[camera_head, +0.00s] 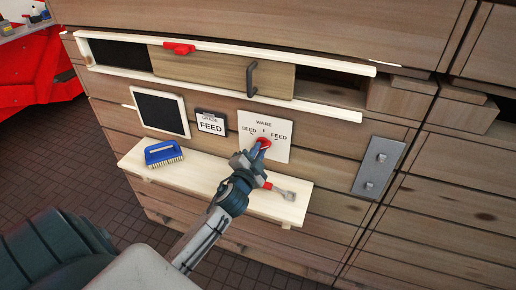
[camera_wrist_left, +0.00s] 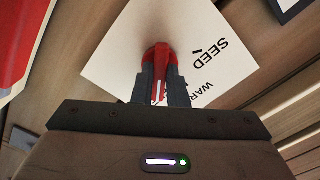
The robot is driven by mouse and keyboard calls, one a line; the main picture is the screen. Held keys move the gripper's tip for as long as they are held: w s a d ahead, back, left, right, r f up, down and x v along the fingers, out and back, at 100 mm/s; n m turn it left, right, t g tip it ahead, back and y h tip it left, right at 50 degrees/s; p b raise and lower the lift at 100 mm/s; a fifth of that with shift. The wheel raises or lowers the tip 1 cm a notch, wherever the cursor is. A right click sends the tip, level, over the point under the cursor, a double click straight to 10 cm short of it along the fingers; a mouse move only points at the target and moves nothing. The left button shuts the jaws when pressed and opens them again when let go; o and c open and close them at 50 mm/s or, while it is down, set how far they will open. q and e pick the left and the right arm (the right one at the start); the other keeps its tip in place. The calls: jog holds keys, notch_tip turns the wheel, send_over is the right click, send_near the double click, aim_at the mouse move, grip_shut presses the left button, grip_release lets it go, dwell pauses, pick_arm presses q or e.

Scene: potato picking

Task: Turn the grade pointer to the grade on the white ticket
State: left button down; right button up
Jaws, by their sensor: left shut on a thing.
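The white ticket (camera_head: 211,123), in a dark frame on the wooden wall, reads FEED. Right of it, the square white dial plate (camera_head: 279,155) has SEED at left, WARE at top and FEED at right. My left gripper (camera_head: 258,150) is at the plate, shut on the red grade pointer (camera_head: 265,141). In the left wrist view the gripper (camera_wrist_left: 160,90) grips the pointer (camera_wrist_left: 160,58), whose white line runs down the picture, away from SEED and left of WARE, seemingly towards FEED's side. The plate (camera_wrist_left: 120,55) shows SEED and WARE there; FEED is hidden. My right gripper is not seen.
A shelf (camera_head: 215,185) below holds a blue brush (camera_head: 163,153) and a red-handled scraper (camera_head: 280,190) near my left wrist. A dark panel (camera_head: 160,113) is at left, a metal switch plate (camera_head: 379,167) at right. A sliding door with a dark handle (camera_head: 251,79) is above.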

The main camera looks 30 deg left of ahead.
pick_arm(q)
jog(key=shift+m+p, duration=0.3)
jog(key=shift+m, duration=0.6)
jog(key=c, duration=1.4)
grip_release()
jog(key=shift+c, duration=0.2)
jog(key=b+v, duration=0.3)
jog(key=v, duration=0.7)
jog(key=shift+s+d, duration=0.2)
jog(key=shift+s, duration=0.15)
